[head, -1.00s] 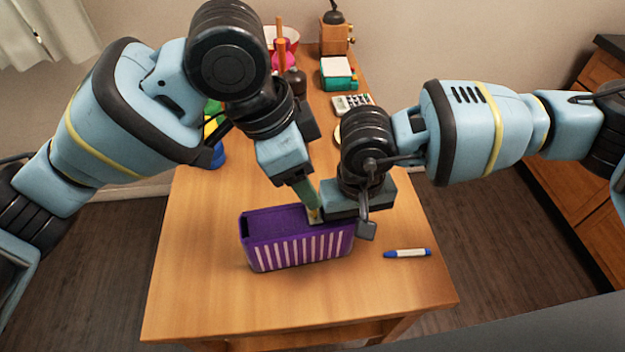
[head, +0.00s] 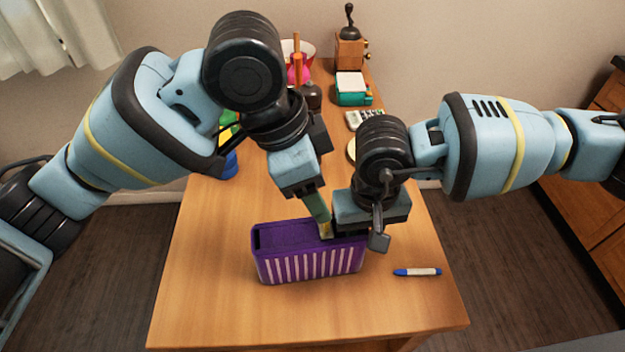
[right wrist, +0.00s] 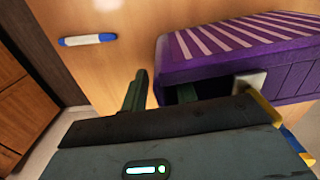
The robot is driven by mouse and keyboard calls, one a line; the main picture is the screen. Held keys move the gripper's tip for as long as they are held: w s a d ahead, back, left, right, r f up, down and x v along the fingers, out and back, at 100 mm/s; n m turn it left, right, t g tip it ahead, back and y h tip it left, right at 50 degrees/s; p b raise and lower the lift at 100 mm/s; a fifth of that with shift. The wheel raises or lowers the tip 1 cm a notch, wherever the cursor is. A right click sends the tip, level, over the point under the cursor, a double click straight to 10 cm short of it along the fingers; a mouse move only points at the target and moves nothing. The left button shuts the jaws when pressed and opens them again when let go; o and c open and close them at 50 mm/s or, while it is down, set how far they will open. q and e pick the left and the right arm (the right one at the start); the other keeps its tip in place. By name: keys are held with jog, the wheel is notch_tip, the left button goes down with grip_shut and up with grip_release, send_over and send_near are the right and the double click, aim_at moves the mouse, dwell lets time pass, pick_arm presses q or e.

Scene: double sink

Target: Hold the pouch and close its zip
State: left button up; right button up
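The purple pouch (head: 310,266) with pale stripes sits upright on the wooden table; its top's left part shows in the head view. My left gripper (head: 325,229) points down at the pouch's top, right of its middle. A small yellow and pale piece shows at its fingertips; I cannot tell whether it grips that. My right gripper (head: 352,232) is at the pouch's right end. In the right wrist view its two fingers (right wrist: 163,92) stand apart beside the pouch (right wrist: 235,48). A pale tab (right wrist: 248,82) shows on the pouch there. The arms hide much of the zip.
A blue and white marker (head: 417,272) lies right of the pouch. At the back are a coffee grinder (head: 350,50), a teal box (head: 352,92) and a calculator (head: 362,118).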

notch_tip(320, 180, up, 11)
jog(key=shift+f, duration=0.1)
dwell(0.3)
